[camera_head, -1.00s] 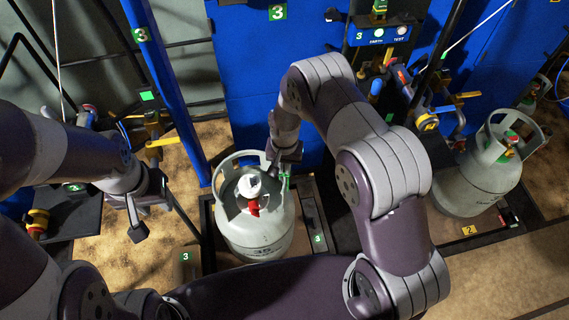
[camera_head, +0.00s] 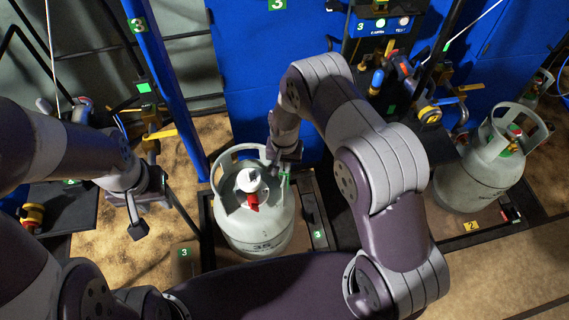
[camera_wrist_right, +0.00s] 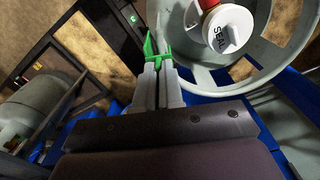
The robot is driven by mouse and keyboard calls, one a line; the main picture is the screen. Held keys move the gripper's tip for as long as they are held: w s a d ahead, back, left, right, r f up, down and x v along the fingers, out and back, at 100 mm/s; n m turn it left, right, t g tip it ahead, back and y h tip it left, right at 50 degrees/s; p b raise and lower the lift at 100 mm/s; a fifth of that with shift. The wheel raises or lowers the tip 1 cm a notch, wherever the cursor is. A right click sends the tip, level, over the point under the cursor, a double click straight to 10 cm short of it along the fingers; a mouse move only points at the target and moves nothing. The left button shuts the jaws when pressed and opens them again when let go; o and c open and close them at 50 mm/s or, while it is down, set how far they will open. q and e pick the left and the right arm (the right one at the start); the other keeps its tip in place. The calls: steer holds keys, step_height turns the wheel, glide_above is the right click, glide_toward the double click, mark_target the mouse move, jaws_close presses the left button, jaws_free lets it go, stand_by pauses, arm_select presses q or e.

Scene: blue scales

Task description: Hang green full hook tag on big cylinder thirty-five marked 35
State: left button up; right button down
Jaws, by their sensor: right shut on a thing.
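The big grey cylinder marked 35 (camera_head: 252,228) stands upright at the centre of the head view, with a white cap and a red part on its valve inside a ring collar. The collar (camera_wrist_right: 262,75) fills the upper right of the right wrist view. My right gripper (camera_wrist_right: 158,64) is shut on the green hook tag (camera_wrist_right: 152,46), just outside the collar. Whether the tag touches the collar I cannot tell. The tag shows as a small green spot in the head view (camera_head: 285,178). My left gripper (camera_head: 139,214) is at the left, away from the cylinder; its fingers are unclear.
A blue panel (camera_head: 260,90) with scale equipment stands behind. A black scale frame (camera_head: 312,225) surrounds the big cylinder's base. Sandy floor lies open at the left.

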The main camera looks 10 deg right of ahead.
steer(key=shift+f, duration=0.15)
stand_by(0.5)
steer(key=shift+f+b, duration=1.5)
steer(key=shift+f, duration=0.45)
steer(key=c, duration=1.2)
jaws_free()
steer(key=shift+r, duration=0.1)
steer(key=shift+r+p, duration=3.05)
steer(key=shift+r, duration=0.7)
